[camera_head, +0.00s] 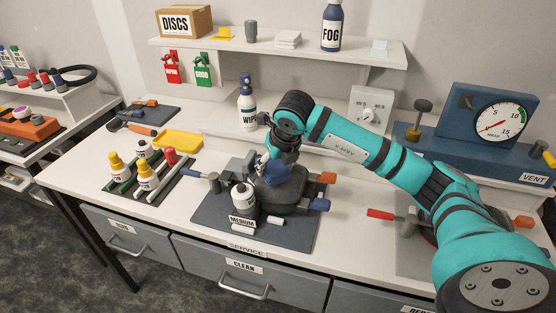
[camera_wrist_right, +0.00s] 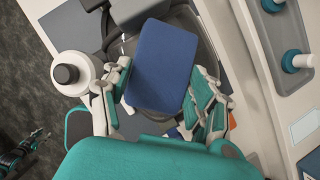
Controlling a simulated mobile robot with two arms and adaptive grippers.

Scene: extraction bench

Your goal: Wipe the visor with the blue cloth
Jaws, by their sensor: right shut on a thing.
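My right gripper (camera_head: 272,162) reaches down over the dark grey mask (camera_head: 290,194) on the bench mat. In the right wrist view its fingers (camera_wrist_right: 158,98) are closed on the sides of the blue cloth (camera_wrist_right: 166,60), a flat folded pad. The cloth also shows in the head view (camera_head: 262,168), partly hidden by the gripper. It lies over the mask, which shows around it in the wrist view (camera_wrist_right: 205,48). Most of the visor is hidden behind the cloth and gripper; I cannot tell whether the cloth touches it.
A white canister (camera_head: 243,198) stands close left of the mask, behind the MEDIUM label. A bottle rack (camera_head: 150,185) and yellow tray (camera_head: 178,140) are farther left. The WIPE bottle (camera_head: 246,105) stands behind. A gauge unit (camera_head: 490,125) is at right.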

